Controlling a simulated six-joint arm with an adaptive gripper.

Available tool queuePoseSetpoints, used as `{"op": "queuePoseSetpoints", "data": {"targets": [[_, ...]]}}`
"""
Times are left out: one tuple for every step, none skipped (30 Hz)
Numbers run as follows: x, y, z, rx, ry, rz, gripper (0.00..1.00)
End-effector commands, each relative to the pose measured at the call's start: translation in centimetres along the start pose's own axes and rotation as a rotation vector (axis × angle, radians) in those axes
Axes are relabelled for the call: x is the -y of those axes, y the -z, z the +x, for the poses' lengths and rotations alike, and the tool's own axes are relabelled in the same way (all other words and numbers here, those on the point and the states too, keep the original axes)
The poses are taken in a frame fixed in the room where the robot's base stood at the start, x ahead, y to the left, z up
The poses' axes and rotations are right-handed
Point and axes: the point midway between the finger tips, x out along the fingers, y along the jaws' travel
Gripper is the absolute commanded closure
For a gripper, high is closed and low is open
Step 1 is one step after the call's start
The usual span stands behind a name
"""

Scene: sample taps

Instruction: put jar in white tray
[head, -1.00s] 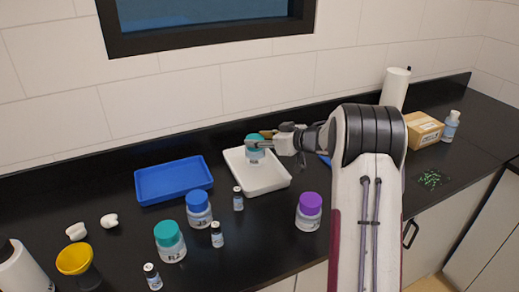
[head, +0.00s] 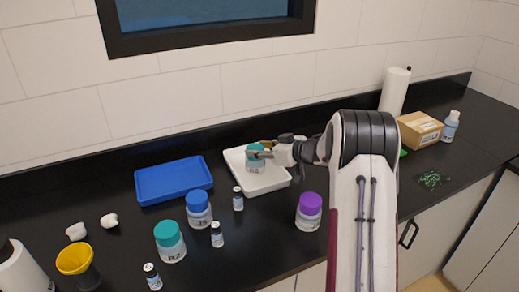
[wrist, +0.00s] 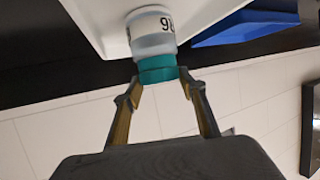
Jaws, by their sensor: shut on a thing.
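The held jar (head: 255,163) has a teal lid and a clear body with a pale label. It is upright inside the outline of the white tray (head: 266,187); I cannot tell whether its base touches the tray floor. My gripper (head: 262,153) is shut on the jar at its teal lid, coming from the right. In the wrist view, both fingers (wrist: 160,77) press the sides of the lid, and the jar's label (wrist: 160,25) shows inverted against the white tray (wrist: 195,14).
A blue tray (head: 173,182) lies left of the white one. A small vial (head: 238,199), a blue-lidded jar (head: 199,210), another teal-lidded jar (head: 170,243) and a purple-lidded jar (head: 309,212) stand in front. A cardboard box (head: 419,130) sits at the right.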

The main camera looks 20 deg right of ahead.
Motion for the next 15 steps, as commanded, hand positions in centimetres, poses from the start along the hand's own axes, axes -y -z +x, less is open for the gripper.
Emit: {"op": "queuePoseSetpoints", "data": {"targets": [[0.01, -0.09, 0.04, 0.0, 0.0, 0.0, 0.94], [0.01, -0.15, 0.06, 0.0, 0.0, 0.0, 0.56], [0.01, -0.12, 0.04, 0.0, 0.0, 0.0, 0.46], [0.01, -0.12, 0.04, 0.0, 0.0, 0.0, 0.42], [0.01, -0.12, 0.04, 0.0, 0.0, 0.0, 0.42], [0.01, -0.12, 0.04, 0.0, 0.0, 0.0, 0.42], [0.01, -0.12, 0.04, 0.0, 0.0, 0.0, 0.42], [0.01, -0.11, 0.04, 0.0, 0.0, 0.0, 0.42], [0.01, -0.11, 0.04, 0.0, 0.0, 0.0, 0.42], [0.01, -0.11, 0.04, 0.0, 0.0, 0.0, 0.42], [0.01, -0.11, 0.04, 0.0, 0.0, 0.0, 0.42], [0.01, -0.11, 0.04, 0.0, 0.0, 0.0, 0.42], [0.01, -0.1, 0.04, 0.0, 0.0, 0.0, 0.42], [0.01, -0.09, 0.03, 0.0, 0.0, 0.0, 0.42], [0.0, -0.05, 0.02, 0.0, 0.0, 0.0, 0.42]]}}
